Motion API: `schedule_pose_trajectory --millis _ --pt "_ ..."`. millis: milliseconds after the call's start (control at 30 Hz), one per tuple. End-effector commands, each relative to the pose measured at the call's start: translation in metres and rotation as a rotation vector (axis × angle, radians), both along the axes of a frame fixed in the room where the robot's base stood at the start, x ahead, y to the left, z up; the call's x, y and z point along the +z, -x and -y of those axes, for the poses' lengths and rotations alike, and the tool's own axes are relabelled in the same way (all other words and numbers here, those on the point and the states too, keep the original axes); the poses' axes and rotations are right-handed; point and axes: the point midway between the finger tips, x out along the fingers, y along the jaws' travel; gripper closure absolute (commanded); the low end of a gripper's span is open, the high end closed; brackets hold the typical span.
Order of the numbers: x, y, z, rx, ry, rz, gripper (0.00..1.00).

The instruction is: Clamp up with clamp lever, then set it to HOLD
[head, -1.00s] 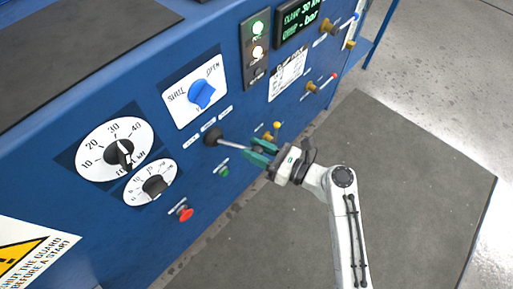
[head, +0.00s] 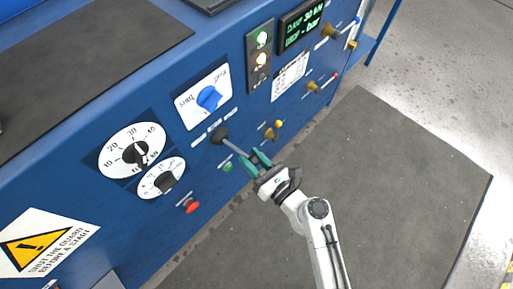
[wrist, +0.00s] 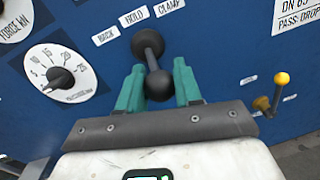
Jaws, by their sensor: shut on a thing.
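The clamp lever (head: 234,147) stands out from the blue panel on a dark round boss, under labels reading BACK, HOLD and CLAMP. In the wrist view its dark ball knob (wrist: 158,85) points toward me, slightly right of the boss, with the HOLD label (wrist: 135,14) above. My gripper (head: 256,161) is shut on the lever's outer end, with one green finger on each side of the knob. The display (head: 300,24) shows a clamp line of 30 kN and a second line with a dash before bar.
Left of the lever are a large force dial (head: 132,150), a smaller dial (head: 161,178) and a blue selector (head: 208,98). A red button (head: 191,206) and a green button (head: 228,167) sit below. A yellow-knobbed valve (head: 278,124) is to the right. The floor mat is clear.

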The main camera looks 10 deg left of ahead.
Motion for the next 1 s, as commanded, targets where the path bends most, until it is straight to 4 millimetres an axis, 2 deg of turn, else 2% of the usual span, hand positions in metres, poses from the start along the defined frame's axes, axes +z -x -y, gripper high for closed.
schedule_pose_trajectory --millis 200,567,600,833,1000 --pt "0.0024 0.008 -0.0063 -0.087 -0.003 0.003 1.0" --pt "0.0027 0.0084 -0.0068 -0.101 -0.003 0.004 1.0" --pt "0.0028 0.0084 -0.0067 -0.101 -0.003 0.004 0.64" --pt "0.0017 0.0088 -0.0065 -0.1 -0.002 0.002 0.42" --pt "0.001 0.0089 -0.0065 -0.1 -0.001 0.001 0.41"
